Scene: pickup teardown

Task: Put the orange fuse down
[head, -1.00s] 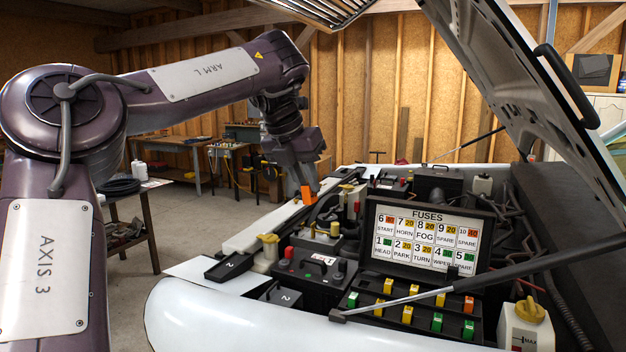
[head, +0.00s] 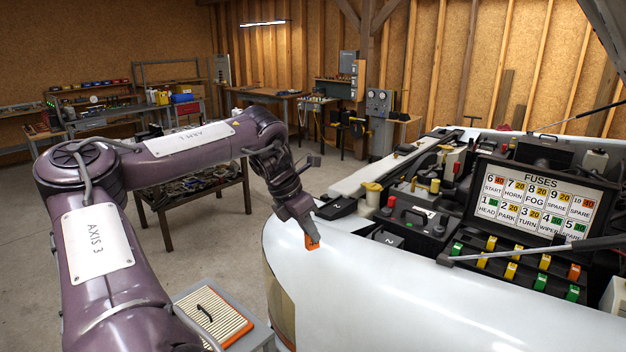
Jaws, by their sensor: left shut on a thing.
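The orange fuse (head: 312,242) is a small orange block at the tip of my left gripper (head: 310,234). My left gripper points down and is shut on it. In the picture it overlaps the white front fender (head: 370,285) of the pickup, near its rounded left edge. I cannot tell whether the fuse touches the fender. My right gripper is not in view.
The fuse box (head: 515,270) with coloured fuses sits in the engine bay at right, below a FUSES chart (head: 540,200). A grey cart (head: 262,335) with a pleated air filter (head: 212,312) stands at the bottom. A low dark table (head: 190,187) stands behind my arm. A prop rod (head: 540,249) crosses the bay.

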